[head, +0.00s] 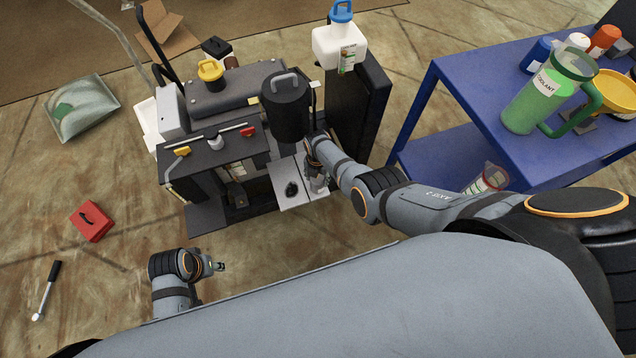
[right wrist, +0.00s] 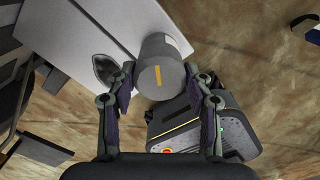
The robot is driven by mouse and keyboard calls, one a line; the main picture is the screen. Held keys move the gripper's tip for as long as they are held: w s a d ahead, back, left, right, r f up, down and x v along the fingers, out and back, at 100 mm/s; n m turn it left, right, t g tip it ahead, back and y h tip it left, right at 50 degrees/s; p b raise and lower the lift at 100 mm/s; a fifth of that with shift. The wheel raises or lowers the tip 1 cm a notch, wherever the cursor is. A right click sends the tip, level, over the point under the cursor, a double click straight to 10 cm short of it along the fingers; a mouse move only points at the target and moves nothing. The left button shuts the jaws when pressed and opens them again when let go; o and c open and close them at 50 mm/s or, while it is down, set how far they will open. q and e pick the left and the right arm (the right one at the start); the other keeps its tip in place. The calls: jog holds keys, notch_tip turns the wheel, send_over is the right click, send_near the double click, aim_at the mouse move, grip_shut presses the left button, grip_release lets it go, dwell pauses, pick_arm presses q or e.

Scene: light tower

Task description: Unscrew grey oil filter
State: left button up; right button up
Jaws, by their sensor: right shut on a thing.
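The grey oil filter (right wrist: 160,70), a cylinder with a yellow stripe on its end, sits against a pale plate (right wrist: 80,35) in the right wrist view. My right gripper (right wrist: 158,88) is shut on it, one finger on each side. In the head view my right gripper (head: 315,160) is at the pale plate (head: 287,178) on the front of the dark machine (head: 215,150), and the arm and fingers partly cover the filter. My left gripper (head: 217,266) is low in front of the machine, away from the filter; its fingers are too small to judge.
A blue cart (head: 430,105) with a green coolant jug (head: 535,105) stands at the right. A red box (head: 91,221) and a ratchet-like tool (head: 48,290) lie on the floor at the left.

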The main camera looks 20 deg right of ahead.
jog(key=shift+d+n, duration=0.15)
jog(key=shift+n, duration=0.95)
jog(key=o, duration=1.4)
